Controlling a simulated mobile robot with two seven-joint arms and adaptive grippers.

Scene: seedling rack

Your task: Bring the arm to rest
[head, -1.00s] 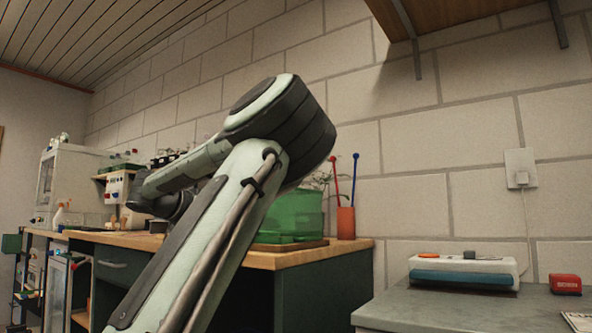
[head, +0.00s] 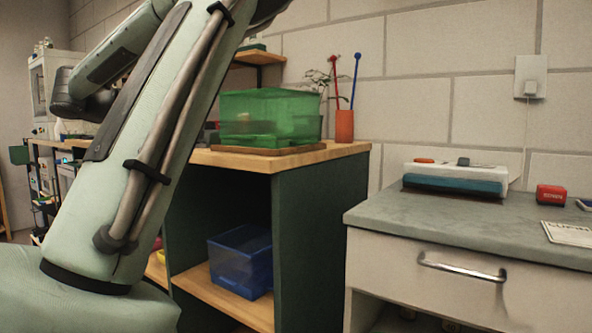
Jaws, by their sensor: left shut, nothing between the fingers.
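My left arm fills the left of the head view, with its upper link rising steeply and its forearm sloping down and away to a dark wrist. My left gripper (head: 96,106) is small and dark past that wrist, partly hidden behind the arm. It is shut and holds nothing. My right gripper is not in view.
A green translucent bin (head: 270,115) stands on the wooden bench (head: 335,151), beside an orange cup (head: 344,125) with red and blue sticks. A blue bin (head: 240,262) is on the shelf below.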

